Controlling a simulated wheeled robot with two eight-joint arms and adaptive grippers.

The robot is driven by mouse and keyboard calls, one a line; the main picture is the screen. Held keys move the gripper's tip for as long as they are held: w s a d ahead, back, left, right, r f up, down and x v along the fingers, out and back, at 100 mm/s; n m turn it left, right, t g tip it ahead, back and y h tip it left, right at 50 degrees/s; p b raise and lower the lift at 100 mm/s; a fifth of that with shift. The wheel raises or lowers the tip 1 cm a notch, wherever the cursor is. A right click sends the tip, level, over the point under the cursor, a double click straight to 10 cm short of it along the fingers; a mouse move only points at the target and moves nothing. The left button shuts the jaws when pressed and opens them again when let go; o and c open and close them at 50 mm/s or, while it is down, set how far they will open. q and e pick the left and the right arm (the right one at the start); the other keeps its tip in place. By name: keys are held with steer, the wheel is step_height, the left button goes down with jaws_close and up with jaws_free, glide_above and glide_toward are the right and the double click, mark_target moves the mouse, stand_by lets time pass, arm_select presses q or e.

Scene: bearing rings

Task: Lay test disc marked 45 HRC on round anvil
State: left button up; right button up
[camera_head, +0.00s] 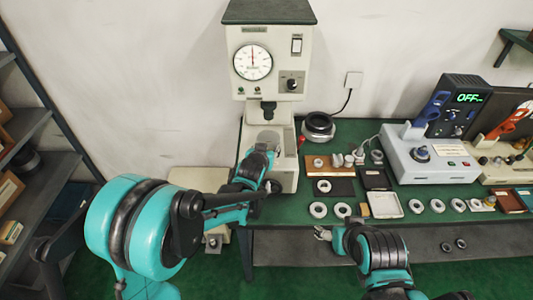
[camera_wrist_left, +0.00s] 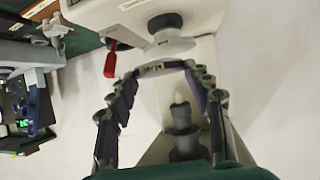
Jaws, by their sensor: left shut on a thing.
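The hardness tester (camera_head: 268,75) with a round dial stands at the back of the bench. The pointed indenter (camera_wrist_left: 180,108) shows between the fingers. My right gripper (camera_head: 322,233) is at the bench's front edge, its jaws unclear.
Several rings (camera_head: 318,210) lie along the front of the green bench (camera_head: 340,130). A control box (camera_head: 430,155) stands to the right. A red lever (camera_wrist_left: 110,60) sits beside the anvil in the left wrist view.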

arm_select(q)
steer(key=w, duration=0.3)
steer(key=w+f+b, duration=0.1)
steer(key=w, duration=0.2)
steer(key=shift+f, duration=0.2)
steer(key=shift+w+f+b, duration=0.15)
steer(key=shift+w, duration=0.4)
steer(key=shift+w+f+b, duration=0.15)
steer(key=shift+w, duration=0.4)
stand_by(0.5)
steer(key=shift+f+b, duration=0.55)
steer(key=shift+b, duration=0.2)
steer(key=o, duration=1.5)
steer(key=shift+s+r, duration=0.1)
steer(key=shift+s, duration=0.05)
steer(key=v, duration=1.2)
